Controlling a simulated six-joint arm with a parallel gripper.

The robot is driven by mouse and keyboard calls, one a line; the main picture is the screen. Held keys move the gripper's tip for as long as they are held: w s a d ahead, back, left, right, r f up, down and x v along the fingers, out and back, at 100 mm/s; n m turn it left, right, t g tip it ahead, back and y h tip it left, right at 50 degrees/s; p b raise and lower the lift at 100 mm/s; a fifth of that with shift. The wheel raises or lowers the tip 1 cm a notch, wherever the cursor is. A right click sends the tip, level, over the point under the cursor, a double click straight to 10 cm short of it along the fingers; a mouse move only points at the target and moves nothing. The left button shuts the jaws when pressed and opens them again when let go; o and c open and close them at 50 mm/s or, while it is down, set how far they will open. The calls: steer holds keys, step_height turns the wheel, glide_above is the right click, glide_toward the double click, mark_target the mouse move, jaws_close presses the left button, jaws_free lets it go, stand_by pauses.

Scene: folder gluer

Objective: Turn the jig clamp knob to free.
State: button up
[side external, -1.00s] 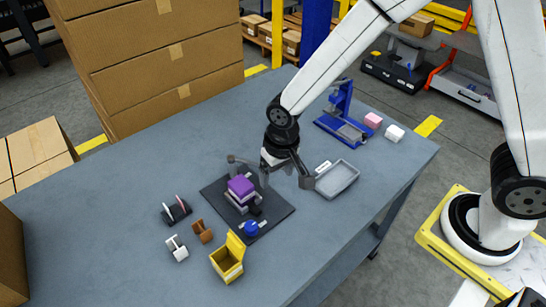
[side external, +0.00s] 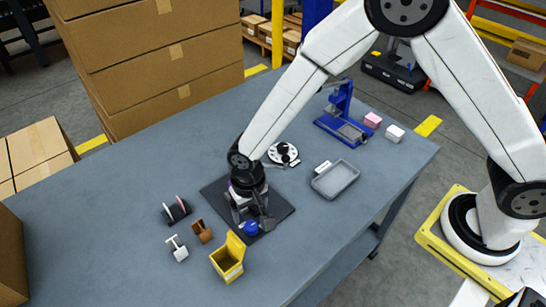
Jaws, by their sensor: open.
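The jig is a dark square plate (side external: 284,207) on the grey table, with a round blue knob (side external: 251,227) at its front edge. I take this to be the clamp knob; its setting is too small to read. My gripper (side external: 252,218) is open and points down over the plate, just behind the blue knob in the picture. One finger is on the left, the other to the right. I cannot tell whether either touches anything. The purple block on the jig is almost wholly hidden behind my gripper and wrist.
A yellow open-lidded box (side external: 228,260) stands close in front of the knob. A black-and-white dial (side external: 283,154) and a grey tray (side external: 335,179) lie behind and to the right. Small brown (side external: 202,232) and white (side external: 177,249) pieces stand left. A blue press (side external: 343,115) stands farther back.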

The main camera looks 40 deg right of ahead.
mark_target(251, 226)
steer(key=shift+f, duration=3.05)
jaws_close()
